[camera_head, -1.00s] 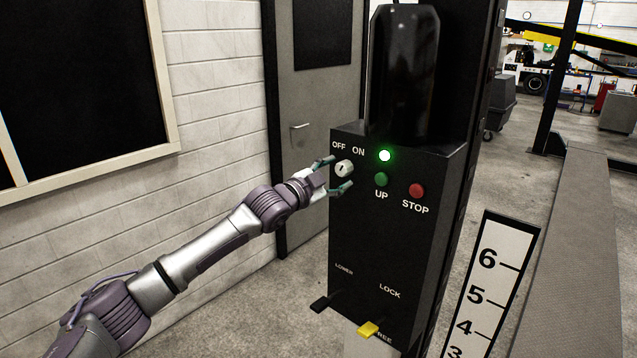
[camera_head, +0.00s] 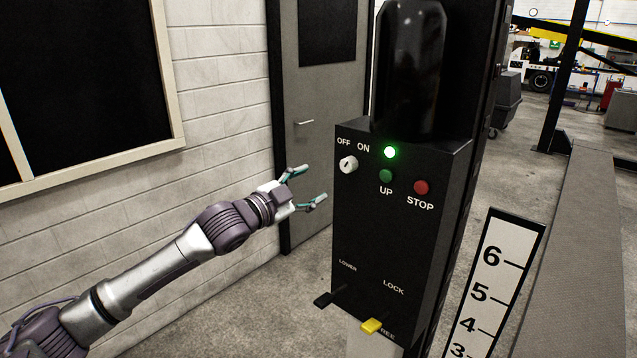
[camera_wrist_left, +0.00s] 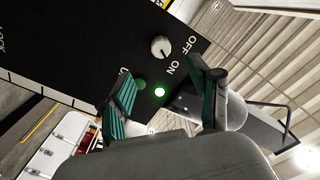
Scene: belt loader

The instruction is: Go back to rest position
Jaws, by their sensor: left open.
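My left gripper (camera_head: 309,186) is open and empty, to the left of the black control box (camera_head: 395,235) and apart from it. Its green-padded fingers also show in the left wrist view (camera_wrist_left: 165,95), spread, with the box beyond them. The white rotary knob (camera_head: 348,164) sits under the OFF and ON labels; it also shows in the left wrist view (camera_wrist_left: 160,46). A green lamp (camera_head: 390,152) is lit beside it. Below are the green UP button (camera_head: 386,176) and the red STOP button (camera_head: 421,187). My right gripper is not in view.
A black lever (camera_head: 323,300) and a yellow lever (camera_head: 371,326) stick out low on the box. A white numbered board (camera_head: 490,280) stands at the right. A grey door (camera_head: 322,110) and a white brick wall (camera_head: 220,90) are behind my arm. Floor lies open below it.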

